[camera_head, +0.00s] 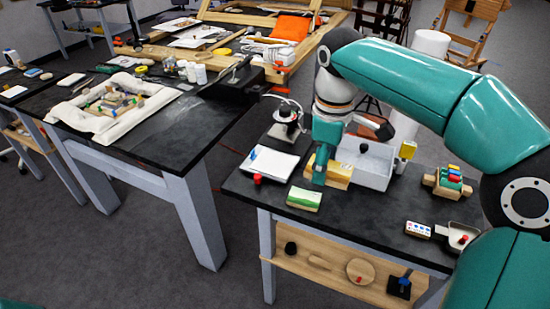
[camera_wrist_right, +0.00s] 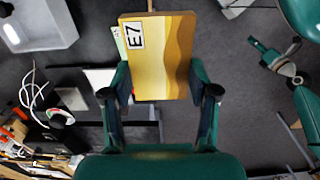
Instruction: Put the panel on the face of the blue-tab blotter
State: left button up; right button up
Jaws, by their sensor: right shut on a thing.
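The panel (camera_head: 340,176) is a golden rectangular board with wavy tan bands. In the right wrist view the panel (camera_wrist_right: 165,60) shows a white E7 label at its upper left. My right gripper (camera_head: 321,165) is shut on it, with a finger at each side edge (camera_wrist_right: 160,88). The blue-tab blotter (camera_head: 272,164) is a white pad on the dark table, with a small blue tab at its left. The held panel is to the right of the blotter, apart from it in the picture. My left gripper is not in view.
A green-and-cream block (camera_head: 304,199) lies at the table's front edge. A red knob (camera_head: 257,179) is by the blotter. A grey bin (camera_head: 374,165) stands behind the panel, and a wooden rack (camera_head: 436,183) is at right. The table's middle front is clear.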

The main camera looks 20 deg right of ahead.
aim_at(274, 163)
jog(key=z, duration=0.05)
jog(key=i, duration=0.85)
jog(key=u, duration=0.1)
